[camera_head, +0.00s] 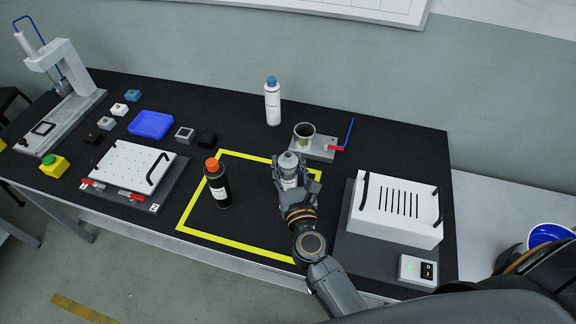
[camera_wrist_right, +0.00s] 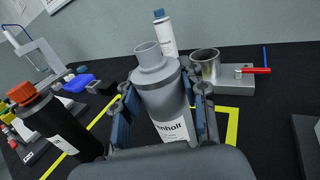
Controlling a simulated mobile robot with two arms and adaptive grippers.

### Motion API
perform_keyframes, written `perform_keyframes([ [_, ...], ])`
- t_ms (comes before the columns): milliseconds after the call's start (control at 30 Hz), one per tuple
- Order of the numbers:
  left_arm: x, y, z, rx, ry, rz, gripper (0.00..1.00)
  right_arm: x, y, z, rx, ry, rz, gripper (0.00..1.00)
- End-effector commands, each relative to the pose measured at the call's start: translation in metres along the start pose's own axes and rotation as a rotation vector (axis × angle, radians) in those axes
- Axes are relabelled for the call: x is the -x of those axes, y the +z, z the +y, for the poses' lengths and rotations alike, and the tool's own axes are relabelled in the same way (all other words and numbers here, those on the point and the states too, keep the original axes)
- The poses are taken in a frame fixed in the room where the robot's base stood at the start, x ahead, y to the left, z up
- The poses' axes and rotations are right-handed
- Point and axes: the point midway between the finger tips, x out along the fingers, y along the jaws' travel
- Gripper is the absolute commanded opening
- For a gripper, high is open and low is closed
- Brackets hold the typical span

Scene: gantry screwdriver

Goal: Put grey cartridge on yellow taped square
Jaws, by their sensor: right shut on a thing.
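The grey cartridge (camera_head: 289,166) has a white label and stands upright between the fingers of my right gripper (camera_head: 291,180), which is shut on it. In the right wrist view the cartridge (camera_wrist_right: 164,90) fills the space between the blue-padded fingers. It is in the right part of the yellow taped square (camera_head: 235,240) as seen from the head; its base is hidden by the gripper, so I cannot tell whether it touches the table. A black cartridge with an orange cap (camera_head: 218,184) stands in the square's left part. My left gripper is not in view.
A white bottle with a blue cap (camera_head: 272,103) stands behind the square. A metal cup fixture with a red-handled lever (camera_head: 318,150) is close behind the gripper. A white slotted box (camera_head: 397,208) is at right, a white plate fixture (camera_head: 133,166) at left. The square's front middle is clear.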

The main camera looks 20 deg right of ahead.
Motion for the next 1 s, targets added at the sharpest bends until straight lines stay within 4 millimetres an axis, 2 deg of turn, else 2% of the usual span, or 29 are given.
perform_keyframes([
  [200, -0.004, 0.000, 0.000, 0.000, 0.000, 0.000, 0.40, 0.000, -0.003, 0.000, -0.001, 0.000, 0.000, 0.00],
  [233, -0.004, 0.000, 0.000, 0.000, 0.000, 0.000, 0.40, 0.000, -0.003, 0.000, -0.001, 0.000, 0.000, 0.44],
  [333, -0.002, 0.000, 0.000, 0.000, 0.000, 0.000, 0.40, 0.000, -0.002, 0.000, -0.001, 0.000, 0.000, 0.65],
  [767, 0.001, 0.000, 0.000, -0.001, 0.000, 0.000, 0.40, 0.002, 0.001, 0.000, 0.000, 0.000, 0.001, 0.65],
  [1000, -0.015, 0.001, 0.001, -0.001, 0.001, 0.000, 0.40, 0.046, -0.004, 0.000, 0.000, 0.001, 0.003, 0.65],
])
